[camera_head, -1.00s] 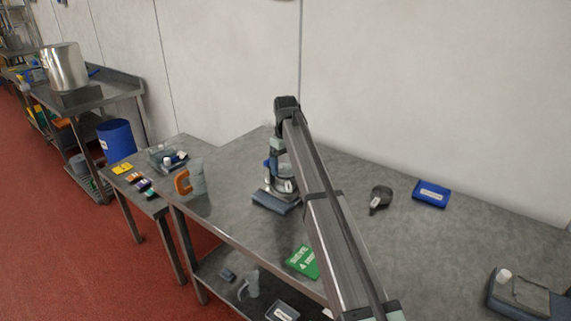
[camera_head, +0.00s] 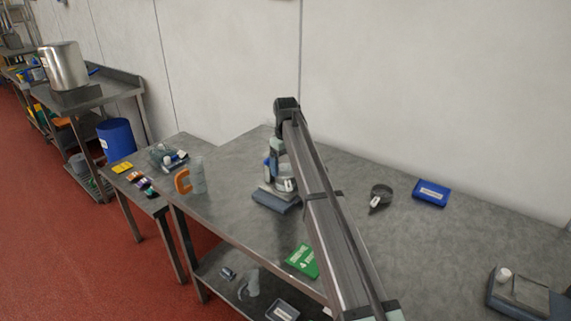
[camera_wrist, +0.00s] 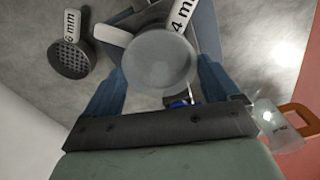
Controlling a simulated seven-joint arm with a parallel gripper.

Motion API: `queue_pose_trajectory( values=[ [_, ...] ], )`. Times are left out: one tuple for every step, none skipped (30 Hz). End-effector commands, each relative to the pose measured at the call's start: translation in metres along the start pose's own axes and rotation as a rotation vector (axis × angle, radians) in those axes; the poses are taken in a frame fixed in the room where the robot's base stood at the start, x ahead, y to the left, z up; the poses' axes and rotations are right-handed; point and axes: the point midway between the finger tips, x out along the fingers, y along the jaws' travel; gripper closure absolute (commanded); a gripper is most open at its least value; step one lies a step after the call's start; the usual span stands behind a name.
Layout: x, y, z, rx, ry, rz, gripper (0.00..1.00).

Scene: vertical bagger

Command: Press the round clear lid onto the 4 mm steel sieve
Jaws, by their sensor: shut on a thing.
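In the wrist view my gripper (camera_wrist: 160,85) has its two blue fingers on either side of the round clear lid (camera_wrist: 160,62), and it is shut on this lid. The lid looks hazy grey and faces the camera. The lid hides the sieve's bowl, so I cannot tell whether the two touch. In the head view my gripper (camera_head: 281,170) is low over the worktable, above a blue-grey block (camera_head: 277,203); the lid is hard to make out there.
A dark 6 mm sieve (camera_wrist: 72,58) lies to the left in the wrist view.

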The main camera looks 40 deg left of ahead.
Motion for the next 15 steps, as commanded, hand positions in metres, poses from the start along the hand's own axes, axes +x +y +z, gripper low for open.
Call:
queue_pose_trajectory(
  values=[
    [0.0006,0.0000,0.0000,0.000,0.000,0.000,0.41],
    [0.0009,0.0000,0.0000,0.000,0.000,0.000,0.41],
    [0.0013,0.0000,0.0000,0.000,0.000,0.000,0.41],
    [0.0016,0.0000,0.0000,0.000,0.000,0.000,0.41],
    [0.0019,0.0000,0.0000,0.000,0.000,0.000,0.41],
    [0.0023,0.0000,0.0001,0.000,0.000,0.000,0.41],
    [0.0025,0.0000,0.0000,0.000,0.000,0.000,0.41],
    [0.0028,0.0000,0.0000,0.000,0.000,0.000,0.41],
    [0.0032,0.0000,0.0000,0.000,0.000,0.000,0.41],
    [0.0035,0.0000,0.0000,0.000,0.000,0.000,0.41],
    [0.0039,0.0000,0.0000,0.000,0.000,0.000,0.41],
    [0.0042,0.0000,0.0000,0.000,0.000,0.000,0.41],
    [0.0045,0.0000,0.0000,0.000,0.000,0.000,0.41],
    [0.0048,0.0000,0.0000,0.000,0.000,0.000,0.41],
    [0.0052,0.0000,0.0000,0.000,0.000,0.000,0.41]
  ],
)
